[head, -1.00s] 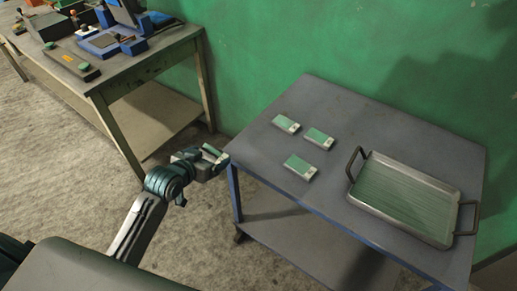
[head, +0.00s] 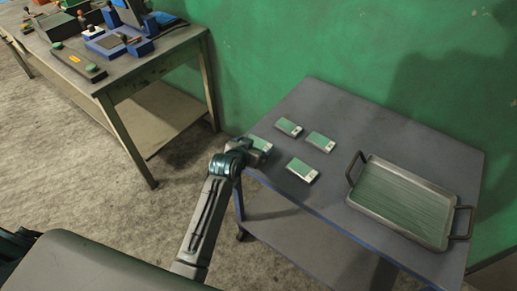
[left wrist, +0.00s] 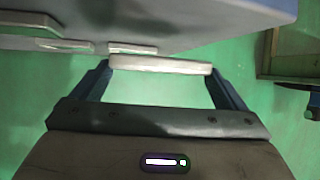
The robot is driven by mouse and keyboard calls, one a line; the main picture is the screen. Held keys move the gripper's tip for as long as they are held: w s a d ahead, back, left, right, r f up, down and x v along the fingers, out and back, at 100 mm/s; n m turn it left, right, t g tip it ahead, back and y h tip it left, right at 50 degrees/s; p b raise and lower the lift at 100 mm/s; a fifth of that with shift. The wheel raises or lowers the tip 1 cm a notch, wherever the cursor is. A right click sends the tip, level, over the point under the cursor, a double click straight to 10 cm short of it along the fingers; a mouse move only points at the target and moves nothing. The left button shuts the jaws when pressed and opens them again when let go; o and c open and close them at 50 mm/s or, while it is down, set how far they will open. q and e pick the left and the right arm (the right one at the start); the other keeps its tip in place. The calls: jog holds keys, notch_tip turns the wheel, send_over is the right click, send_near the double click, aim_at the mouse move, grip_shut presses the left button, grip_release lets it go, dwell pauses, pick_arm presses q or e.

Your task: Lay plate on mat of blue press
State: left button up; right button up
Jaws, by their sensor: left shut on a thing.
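My left gripper (head: 257,149) is shut on a small plate (head: 261,143) with a green top, at the left edge of the grey table. In the left wrist view the pale edge of this held plate (left wrist: 160,64) spans the gap between the two fingers. The blue press (head: 128,43) stands on the other bench at the upper left, with a dark mat (head: 106,42) on its low base. My right gripper is not in view.
Three similar plates (head: 302,170) lie on the grey table (head: 350,110). A metal tray with handles (head: 449,218) stands at its right. The bench (head: 130,78) also holds a dark strip with a green button (head: 76,62). Bare floor separates bench and table.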

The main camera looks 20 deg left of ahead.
pick_arm(q)
jog(key=shift+w+d+f+p, duration=0.55)
jog(key=shift+d+f+p, duration=0.05)
jog(key=shift+f+p, duration=0.3)
jog(key=shift+f, duration=0.5)
jog(key=shift+a, duration=0.1)
jog(key=shift+f, duration=0.2)
jog(key=o, duration=1.1)
jog(key=shift+f, duration=0.15)
jog(key=shift+s, duration=0.1)
